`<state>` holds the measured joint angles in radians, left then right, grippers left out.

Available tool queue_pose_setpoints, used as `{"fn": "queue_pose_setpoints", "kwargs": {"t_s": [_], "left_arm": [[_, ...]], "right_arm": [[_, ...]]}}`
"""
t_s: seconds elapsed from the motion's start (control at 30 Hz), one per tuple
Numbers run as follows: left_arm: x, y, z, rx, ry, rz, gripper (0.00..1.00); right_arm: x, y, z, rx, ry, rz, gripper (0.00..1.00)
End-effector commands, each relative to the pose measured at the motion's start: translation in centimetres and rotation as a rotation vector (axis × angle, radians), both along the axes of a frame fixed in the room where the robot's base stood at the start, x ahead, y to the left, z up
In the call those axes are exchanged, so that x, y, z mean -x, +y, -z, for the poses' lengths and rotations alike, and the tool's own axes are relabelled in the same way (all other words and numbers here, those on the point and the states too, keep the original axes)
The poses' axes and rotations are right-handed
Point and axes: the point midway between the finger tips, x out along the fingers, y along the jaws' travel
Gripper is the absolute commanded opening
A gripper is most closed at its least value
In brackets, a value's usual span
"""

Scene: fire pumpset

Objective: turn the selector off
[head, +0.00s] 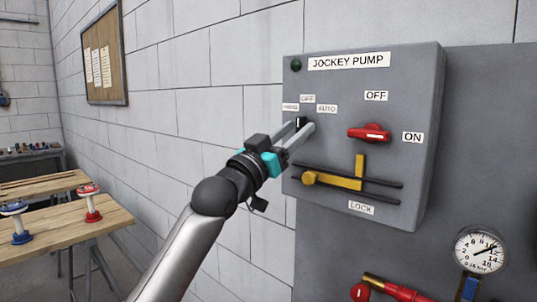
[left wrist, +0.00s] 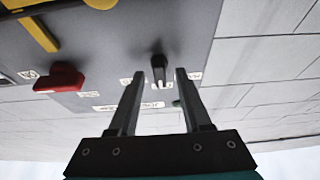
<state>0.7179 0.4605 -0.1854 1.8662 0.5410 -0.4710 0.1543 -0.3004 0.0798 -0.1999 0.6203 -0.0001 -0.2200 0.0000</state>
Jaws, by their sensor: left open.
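The selector is a small black knob (head: 301,122) on the grey jockey pump panel (head: 425,90), below the labels HAND, OFF and AUTO. In the left wrist view the black knob (left wrist: 158,64) has a white mark and lies between the fingertips. My left gripper (head: 304,127) is open, with one finger on each side of the knob. In the left wrist view my gripper (left wrist: 161,76) shows gaps beside the knob, with no clear contact. The fingers partly hide the knob in the head view, so its exact setting is hard to read. My right gripper is not in view.
A red rotary handle (head: 369,133) sits right of the selector, near the OFF and ON labels. A yellow lock slider (head: 340,181) runs below my gripper. A pressure gauge (head: 480,251) and red piping (head: 395,290) are lower right. Wooden tables (head: 110,222) stand left.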

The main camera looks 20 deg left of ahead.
Motion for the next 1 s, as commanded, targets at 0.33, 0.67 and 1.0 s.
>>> {"fn": "queue_pose_setpoints", "kwargs": {"t_s": [0.33, 0.67, 1.0], "left_arm": [[5.2, 1.9, 2.7, -0.004, 0.003, -0.001, 0.49], [10.1, 3.6, 4.8, -0.004, 0.003, 0.0, 0.49], [12.3, 4.4, 5.5, -0.002, 0.001, -0.001, 0.49]], "right_arm": [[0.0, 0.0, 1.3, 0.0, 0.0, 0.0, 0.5], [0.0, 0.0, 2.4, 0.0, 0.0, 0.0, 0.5], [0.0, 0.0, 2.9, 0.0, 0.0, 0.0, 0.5]]}}
